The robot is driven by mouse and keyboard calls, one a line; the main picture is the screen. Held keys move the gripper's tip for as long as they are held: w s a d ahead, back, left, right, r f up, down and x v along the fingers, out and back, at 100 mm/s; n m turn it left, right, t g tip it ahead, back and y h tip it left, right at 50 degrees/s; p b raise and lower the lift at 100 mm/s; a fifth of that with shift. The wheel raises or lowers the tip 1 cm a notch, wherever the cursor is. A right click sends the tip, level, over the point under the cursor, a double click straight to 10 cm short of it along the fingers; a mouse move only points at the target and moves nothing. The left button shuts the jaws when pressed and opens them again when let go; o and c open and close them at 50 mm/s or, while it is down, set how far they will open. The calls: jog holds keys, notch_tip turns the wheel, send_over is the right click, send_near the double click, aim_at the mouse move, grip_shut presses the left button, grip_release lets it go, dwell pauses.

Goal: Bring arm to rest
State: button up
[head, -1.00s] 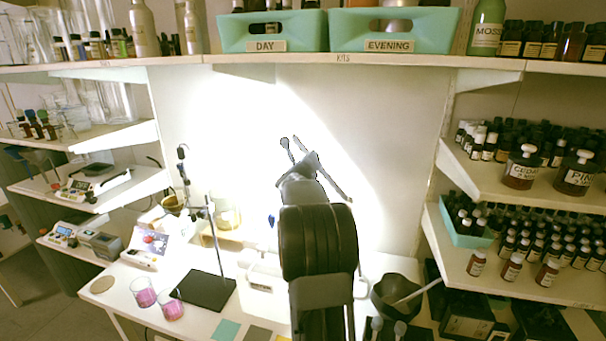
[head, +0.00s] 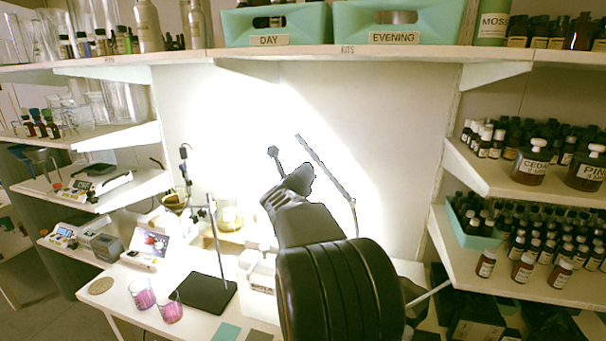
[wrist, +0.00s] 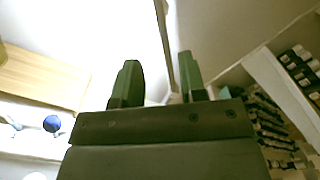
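My arm rises from the bottom middle of the head view, in front of the bright back wall. Its wrist end (head: 295,190) is above the bench, apart from the shelves; the fingers are not clear there. In the wrist view my gripper (wrist: 159,78) has its two dark green fingers apart, with no object held between them. Part of the bench behind the arm is hidden.
The white bench (head: 125,310) holds two pink beakers (head: 143,294) and a black stand base (head: 208,293). A dark bowl (head: 425,318) is partly hidden by my arm. Teal DAY (head: 270,22) and EVENING (head: 395,22) bins stand above. Bottle-filled shelves (head: 480,268) are at right.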

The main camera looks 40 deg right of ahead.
dwell(0.4)
jog(key=a+f+n+y, duration=0.4)
jog(key=n, duration=0.3)
jog(key=w+a+f+n+t+y, duration=0.1)
jog(key=a+f+n+y, duration=0.2)
jog(key=n, duration=0.4)
jog(key=w+a+f+n+y, duration=0.1)
jog(key=a+f+n+y, duration=0.3)
jog(key=a+n, duration=0.3)
jog(key=shift+a+f+t+y, duration=0.15)
jog(key=shift+f+t+y, duration=0.15)
jog(key=shift+f, duration=0.15)
jog(key=s+a+f+n+g+y, duration=0.2)
jog(key=s+a+f+n+g, duration=0.1)
jog(key=s+a+n, duration=0.6)
jog(key=s+a+f+n+g+y, duration=0.2)
jog(key=s+a+f+n+g, duration=0.1)
jog(key=s+a+n, duration=0.6)
jog(key=shift+s+a+n+g, duration=0.35)
jog(key=shift+s+a, duration=0.2)
jog(key=shift+a, duration=0.35)
